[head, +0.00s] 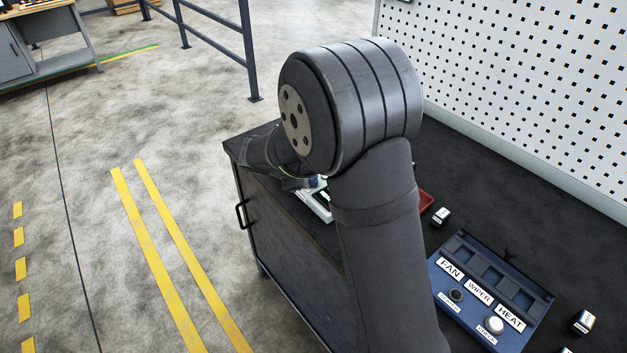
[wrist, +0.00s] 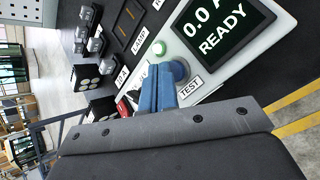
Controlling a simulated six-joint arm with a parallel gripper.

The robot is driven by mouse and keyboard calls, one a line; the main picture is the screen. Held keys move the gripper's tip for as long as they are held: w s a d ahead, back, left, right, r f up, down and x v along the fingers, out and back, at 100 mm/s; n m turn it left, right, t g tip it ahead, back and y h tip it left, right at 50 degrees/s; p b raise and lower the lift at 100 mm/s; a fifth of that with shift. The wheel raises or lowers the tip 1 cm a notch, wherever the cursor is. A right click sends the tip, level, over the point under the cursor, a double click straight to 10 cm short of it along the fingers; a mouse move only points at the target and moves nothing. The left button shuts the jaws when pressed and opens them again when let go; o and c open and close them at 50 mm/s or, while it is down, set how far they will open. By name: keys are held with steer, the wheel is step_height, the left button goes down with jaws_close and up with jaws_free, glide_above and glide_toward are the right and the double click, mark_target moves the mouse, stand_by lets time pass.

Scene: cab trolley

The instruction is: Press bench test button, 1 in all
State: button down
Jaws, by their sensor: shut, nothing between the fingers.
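The bench tester is a pale unit with a dark screen (wrist: 222,28) reading "0.0 A" and "READY" in the wrist view. In the head view, my arm hides most of the tester; only a pale edge (head: 316,204) shows, and the fingertips cannot be made out.
A blue panel (head: 450,318) with FAN, WIPER and HEAT labels, empty slots and two knobs lies on the dark bench. Small blocks (head: 441,216) (head: 584,322) stand near it. A red tray (head: 425,201) is partly behind my arm. A white pegboard (head: 520,90) rises at the back.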

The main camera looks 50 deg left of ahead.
steer(key=shift+f, duration=0.5)
stand_by(0.6)
steer(key=shift+r, duration=0.95)
steer(key=shift+r, duration=2.5)
steer(key=shift+f, duration=0.1)
steer(key=shift+r, duration=2)
